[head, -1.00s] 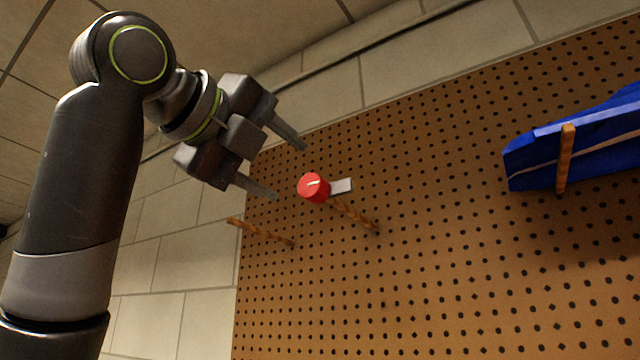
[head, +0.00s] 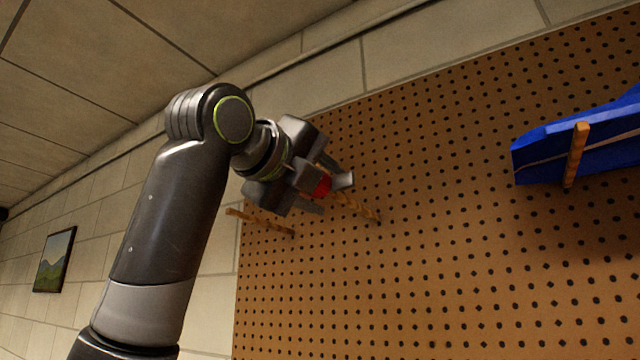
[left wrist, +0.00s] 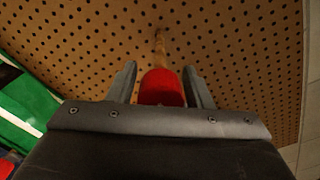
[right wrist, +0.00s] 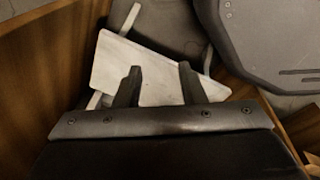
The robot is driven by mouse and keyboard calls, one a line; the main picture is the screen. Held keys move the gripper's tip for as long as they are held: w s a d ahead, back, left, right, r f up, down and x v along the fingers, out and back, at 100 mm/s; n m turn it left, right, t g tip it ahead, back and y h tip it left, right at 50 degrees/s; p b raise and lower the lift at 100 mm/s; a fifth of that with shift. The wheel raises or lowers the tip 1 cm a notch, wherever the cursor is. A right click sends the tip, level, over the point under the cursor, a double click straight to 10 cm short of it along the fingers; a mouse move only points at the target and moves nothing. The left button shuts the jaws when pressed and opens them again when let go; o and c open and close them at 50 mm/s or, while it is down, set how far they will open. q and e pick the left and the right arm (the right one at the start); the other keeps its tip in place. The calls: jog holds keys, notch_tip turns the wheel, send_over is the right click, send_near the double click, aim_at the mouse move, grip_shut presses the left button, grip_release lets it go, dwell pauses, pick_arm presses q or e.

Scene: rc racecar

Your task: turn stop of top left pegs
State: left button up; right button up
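A red stop (head: 322,187) sits on the end of a wooden peg (head: 356,207) that sticks out of the brown pegboard (head: 420,240). My left gripper (head: 329,194) is at this peg, with its fingers on either side of the stop. In the left wrist view the red stop (left wrist: 162,88) lies between the two fingers, with narrow gaps seeming to show at its sides; the peg runs from it to the board. The stop's white tab is hard to tell from a finger in the head view. My right gripper (right wrist: 158,85) is open, with nothing between its fingers.
A second wooden peg (head: 262,222) without a stop is left of and below the gripper. A blue body (head: 575,145) rests on another peg (head: 575,155) at the right. A white plate (right wrist: 150,70) and dark grey parts lie beyond the right gripper, between wooden walls.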

pick_arm(q)
jog(key=c, duration=0.7)
jog(key=shift+w+f+n, duration=0.1)
jog(key=shift+n, duration=1.1)
jog(key=n, duration=0.4)
jog(key=shift+f, duration=0.1)
jog(key=n, duration=0.5)
jog(key=shift+n, duration=0.4)
jog(key=n, duration=0.5)
jog(key=shift+n+b, duration=0.3)
jog(key=shift+b, duration=0.1)
